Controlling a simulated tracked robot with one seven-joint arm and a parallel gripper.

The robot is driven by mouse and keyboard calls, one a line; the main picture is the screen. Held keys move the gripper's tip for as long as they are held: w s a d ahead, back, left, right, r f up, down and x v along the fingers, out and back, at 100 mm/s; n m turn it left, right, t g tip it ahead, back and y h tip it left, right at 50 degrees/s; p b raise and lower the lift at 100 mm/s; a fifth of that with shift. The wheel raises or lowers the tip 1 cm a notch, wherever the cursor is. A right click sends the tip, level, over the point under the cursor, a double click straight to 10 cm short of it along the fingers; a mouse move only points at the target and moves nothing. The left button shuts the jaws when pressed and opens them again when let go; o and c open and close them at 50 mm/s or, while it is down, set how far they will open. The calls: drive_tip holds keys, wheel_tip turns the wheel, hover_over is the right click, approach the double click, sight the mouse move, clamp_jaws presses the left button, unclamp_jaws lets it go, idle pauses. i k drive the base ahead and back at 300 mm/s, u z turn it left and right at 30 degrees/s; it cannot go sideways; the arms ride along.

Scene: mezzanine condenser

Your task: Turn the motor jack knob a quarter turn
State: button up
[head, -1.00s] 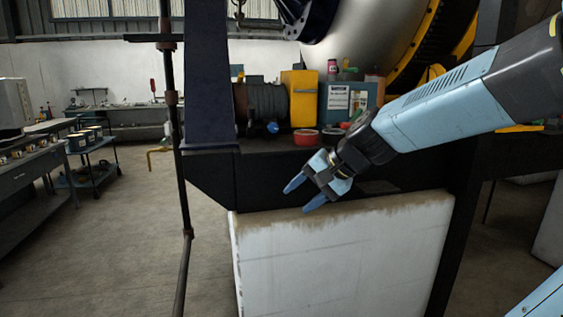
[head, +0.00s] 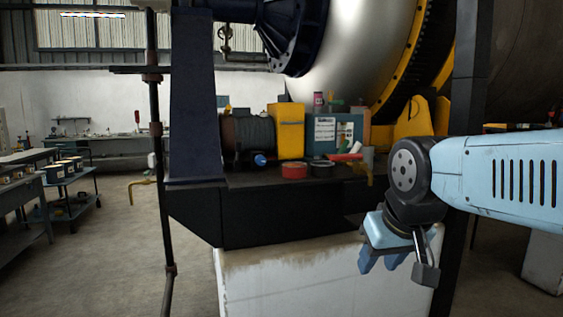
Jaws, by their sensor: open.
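A small blue knob (head: 260,160) shows at the front foot of the dark ribbed motor (head: 247,134), on the black ledge (head: 262,205); it looks like the jack knob. A yellow housing stands right beside the motor. Nothing blocks the view of the knob. Its exact angle is too small to tell.
A red tape roll (head: 294,171) and a dark roll (head: 321,169) lie on the ledge right of the knob. A teal box (head: 335,134) stands behind them. A blue column (head: 193,100) and a dark pipe (head: 157,150) rise to the left. The white block (head: 285,280) is below.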

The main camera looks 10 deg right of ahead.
sight(259, 160)
drive_tip(key=z, duration=1.55)
drive_tip(key=i, duration=1.15)
drive_tip(key=u, duration=1.9)
